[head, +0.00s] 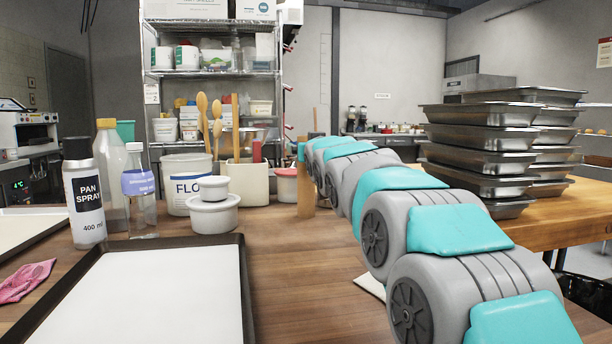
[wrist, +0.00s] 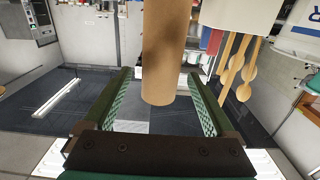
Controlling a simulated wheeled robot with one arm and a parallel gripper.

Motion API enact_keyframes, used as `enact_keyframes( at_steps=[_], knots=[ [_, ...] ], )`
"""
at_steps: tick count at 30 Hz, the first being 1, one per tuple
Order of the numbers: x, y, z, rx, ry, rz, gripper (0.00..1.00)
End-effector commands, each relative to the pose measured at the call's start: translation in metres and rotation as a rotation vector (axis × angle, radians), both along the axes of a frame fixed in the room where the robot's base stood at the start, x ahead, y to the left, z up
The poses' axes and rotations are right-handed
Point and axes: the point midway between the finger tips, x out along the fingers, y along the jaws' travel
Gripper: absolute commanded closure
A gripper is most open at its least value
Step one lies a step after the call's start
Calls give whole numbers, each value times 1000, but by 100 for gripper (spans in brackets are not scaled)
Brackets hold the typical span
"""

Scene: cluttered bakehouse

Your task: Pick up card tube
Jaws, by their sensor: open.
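The card tube (head: 306,190) is a plain brown cylinder standing upright on the wooden worktop in the head view, just left of my arm's far end. In the wrist view the card tube (wrist: 166,50) comes down from the top edge, and its round end lies between the two fingers. My gripper (wrist: 159,75) is open, with green textured pads on either side of the tube. A gap shows between each pad and the tube. In the head view my arm hides most of the gripper.
A flour tub (head: 186,180), stacked white pots (head: 213,213) and a holder of wooden spoons (head: 246,183) stand left of the tube. A dark-rimmed tray (head: 150,300) lies in front. Stacked metal pans (head: 480,160) stand to the right.

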Motion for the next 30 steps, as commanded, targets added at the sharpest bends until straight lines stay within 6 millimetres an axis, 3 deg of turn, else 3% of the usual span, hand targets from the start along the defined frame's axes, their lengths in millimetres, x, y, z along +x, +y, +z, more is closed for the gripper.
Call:
enact_keyframes(
  at_steps=[5, 12, 30],
  knots=[
    [15, 3, 0, 1, 0, 0, 10],
    [17, 3, 0, 1, 0, 0, 10],
    [16, 3, 0, 1, 0, 0, 77]
  ],
)
